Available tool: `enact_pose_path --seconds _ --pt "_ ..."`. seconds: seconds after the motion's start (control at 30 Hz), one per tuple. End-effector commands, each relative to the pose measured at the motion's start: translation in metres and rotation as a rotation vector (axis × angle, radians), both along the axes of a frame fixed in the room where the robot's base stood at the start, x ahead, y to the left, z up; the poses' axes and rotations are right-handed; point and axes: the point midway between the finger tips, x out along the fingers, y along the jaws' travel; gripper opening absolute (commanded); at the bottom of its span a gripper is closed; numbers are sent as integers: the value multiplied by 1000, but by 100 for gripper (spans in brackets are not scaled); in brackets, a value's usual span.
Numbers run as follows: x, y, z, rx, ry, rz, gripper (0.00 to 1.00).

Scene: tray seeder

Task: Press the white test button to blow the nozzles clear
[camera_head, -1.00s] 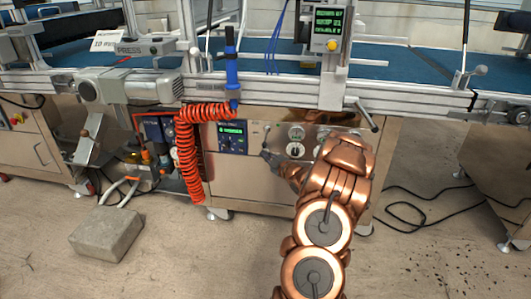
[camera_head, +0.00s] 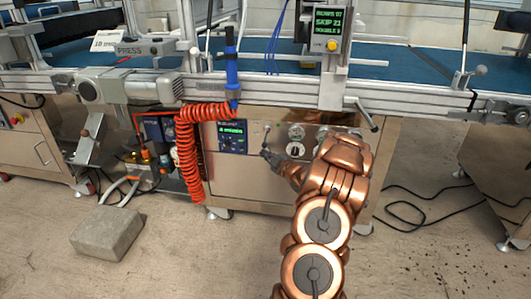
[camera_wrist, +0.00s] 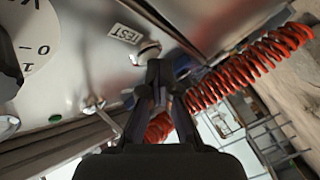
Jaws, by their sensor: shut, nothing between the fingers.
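The white test button (camera_wrist: 147,52) shows in the wrist view as a pale round cap beside a small TEST label (camera_wrist: 124,34) on the metal panel. My gripper (camera_wrist: 158,68) is shut and empty, its fingertips right at the lower edge of the button. I cannot tell whether they touch it or whether it is pushed in. In the head view my gripper (camera_head: 269,155) is at the panel front, just right of the blue display unit (camera_head: 232,137). The button cannot be made out there.
A rotary knob (camera_head: 296,149) and a gauge (camera_head: 296,131) sit right of my gripper. A coiled orange hose (camera_head: 188,150) hangs to the left. The machine's metal rail (camera_head: 290,95) runs above. A concrete block (camera_head: 107,232) lies on the floor.

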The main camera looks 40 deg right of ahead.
Motion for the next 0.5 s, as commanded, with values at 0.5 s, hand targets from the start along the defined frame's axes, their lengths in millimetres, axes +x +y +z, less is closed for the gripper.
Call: enact_pose_path --seconds 0.5 --pt "-11 15 0 0 0 0 0"
